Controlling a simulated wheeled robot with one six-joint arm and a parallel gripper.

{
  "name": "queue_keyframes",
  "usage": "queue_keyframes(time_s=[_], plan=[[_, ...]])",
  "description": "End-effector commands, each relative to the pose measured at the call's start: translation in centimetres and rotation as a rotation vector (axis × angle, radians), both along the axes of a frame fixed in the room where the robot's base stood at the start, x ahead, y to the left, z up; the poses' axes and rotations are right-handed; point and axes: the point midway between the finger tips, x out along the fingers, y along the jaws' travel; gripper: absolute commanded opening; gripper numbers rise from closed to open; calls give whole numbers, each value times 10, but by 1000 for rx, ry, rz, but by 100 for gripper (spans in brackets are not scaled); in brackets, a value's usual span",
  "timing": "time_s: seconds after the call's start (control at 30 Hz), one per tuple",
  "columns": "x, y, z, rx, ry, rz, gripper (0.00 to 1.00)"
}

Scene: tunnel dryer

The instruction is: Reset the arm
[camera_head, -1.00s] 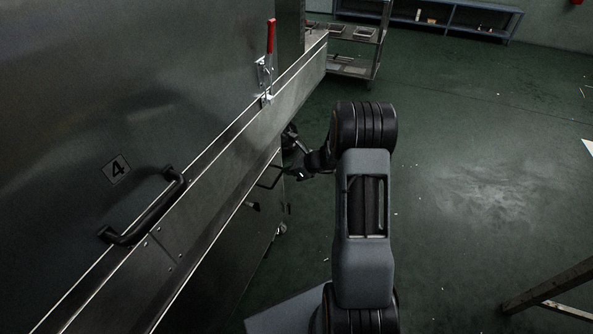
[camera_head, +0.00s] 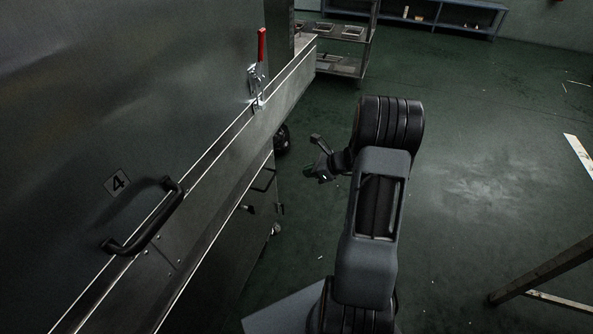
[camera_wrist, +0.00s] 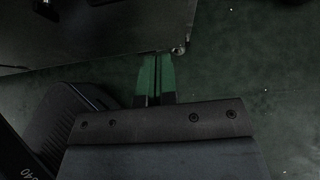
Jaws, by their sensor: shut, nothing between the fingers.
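My arm stands right of the dryer's metal side, over the green floor in the head view. My gripper (camera_head: 312,158) shows small and dark at its left end, clear of the dryer. In the wrist view my gripper (camera_wrist: 154,62) has its two greenish fingers side by side, shut with nothing between them. The dryer panel (camera_head: 120,90) carries a black handle (camera_head: 150,222), a number 4 label and a red-handled toggle clamp (camera_head: 261,50).
A metal rack (camera_head: 345,45) with trays stands beyond the dryer. A blue-grey shelf (camera_head: 440,18) is at the back wall. A dark frame leg (camera_head: 545,268) rises at the lower right. Open green floor (camera_head: 480,180) lies right of my arm.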

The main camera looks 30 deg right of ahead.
Motion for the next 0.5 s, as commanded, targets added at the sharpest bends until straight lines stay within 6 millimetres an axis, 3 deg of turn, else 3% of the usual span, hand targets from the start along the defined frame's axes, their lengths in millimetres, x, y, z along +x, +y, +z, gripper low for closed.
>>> queue_keyframes(time_s=[0.4,0.5], plan=[[-14,-12,19,-5,-2,11,0],[-16,-2,39,-41,-14,66,0]])
